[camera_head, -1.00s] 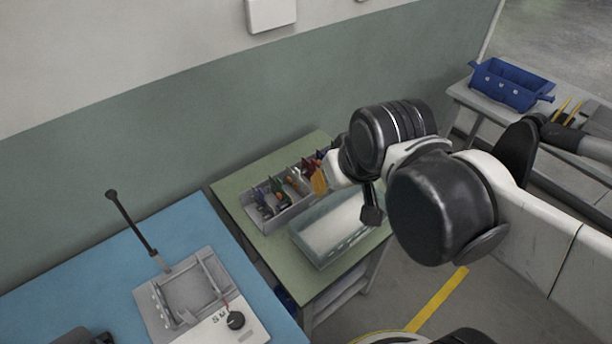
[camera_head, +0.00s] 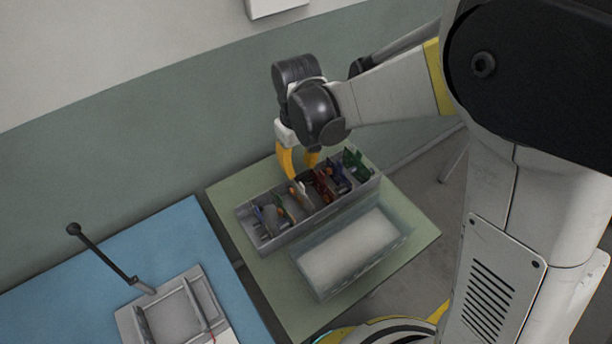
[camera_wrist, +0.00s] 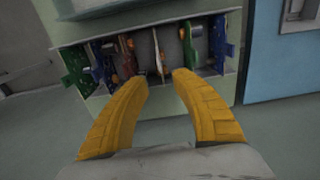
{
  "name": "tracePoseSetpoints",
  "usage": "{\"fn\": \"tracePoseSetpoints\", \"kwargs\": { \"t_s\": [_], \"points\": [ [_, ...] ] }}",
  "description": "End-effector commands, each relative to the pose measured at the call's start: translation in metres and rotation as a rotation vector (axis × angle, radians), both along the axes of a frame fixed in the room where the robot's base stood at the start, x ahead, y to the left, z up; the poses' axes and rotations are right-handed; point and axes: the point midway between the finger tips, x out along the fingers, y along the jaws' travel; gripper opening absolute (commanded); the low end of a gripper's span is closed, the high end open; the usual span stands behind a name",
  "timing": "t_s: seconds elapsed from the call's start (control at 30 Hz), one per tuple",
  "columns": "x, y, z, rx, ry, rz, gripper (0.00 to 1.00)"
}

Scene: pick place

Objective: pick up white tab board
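A thin white tab board (camera_head: 304,195) stands upright among the boards in the grey divided bin (camera_head: 262,243). In the wrist view the white board (camera_wrist: 158,52) shows nearly edge-on, just beyond the gap between my fingertips. My gripper (camera_head: 301,172) has yellow fingers and hangs over the back of the bin, near the white board. In the wrist view my gripper (camera_wrist: 164,80) is open, with nothing between its fingers. The lower part of the white board is hidden in the bin.
Red (camera_head: 323,186), blue and green (camera_head: 357,163) boards stand close by in the same bin. A clear box (camera_head: 350,252) with a pale floor sits in front on the green table (camera_head: 228,196). A blue table with a grey fixture (camera_head: 176,312) is at left.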

Motion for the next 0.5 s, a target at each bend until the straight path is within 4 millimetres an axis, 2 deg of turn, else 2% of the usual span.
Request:
{"fn": "tracePoseSetpoints", "kwargs": {
  "t_s": [0.2, 0.37, 0.5],
  "points": [
    [0.001, 0.0, -0.039, 0.001, -0.001, -0.002, 0.31],
    [0.0, -0.001, -0.051, 0.001, -0.002, -0.002, 0.31],
    [0.0, -0.002, -0.071, 0.001, -0.002, -0.002, 0.31]
  ]
}}
